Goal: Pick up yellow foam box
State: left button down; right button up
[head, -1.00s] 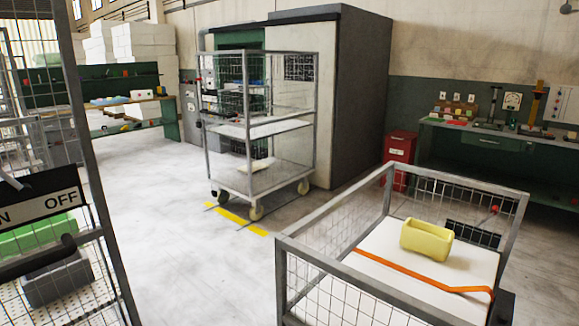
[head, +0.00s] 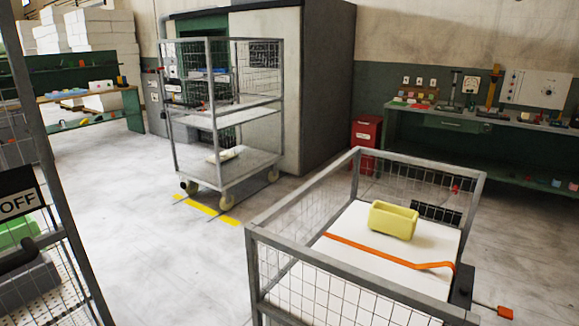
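The yellow foam box (head: 393,222) is a small open-topped block with a hollow in its top. It sits upright on the white surface (head: 352,258) inside a grey wire-mesh cart at the lower right of the head view. An orange strap (head: 385,253) lies across the white surface in front of the box, apart from it. Neither of my grippers shows in the head view.
The mesh cart's grey rail (head: 345,283) stands around the box. A taller mesh trolley (head: 222,117) stands at the back centre. A red cabinet (head: 366,139) and green workbench (head: 470,143) are at the back right. A mesh frame (head: 52,180) edges the left. Open floor (head: 135,225) lies between.

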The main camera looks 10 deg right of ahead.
aim_at(384, 216)
jog(key=l+u, duration=0.15)
jog(key=l, duration=1.65)
jog(key=i+l+u, duration=0.1)
jog(key=l+u, duration=0.15)
jog(key=l, duration=0.95)
jog(key=l+u, duration=0.2)
jog(key=l, duration=0.95)
jog(key=k+l+u, duration=0.1)
jog(key=l+u, duration=0.15)
jog(key=l, duration=0.9)
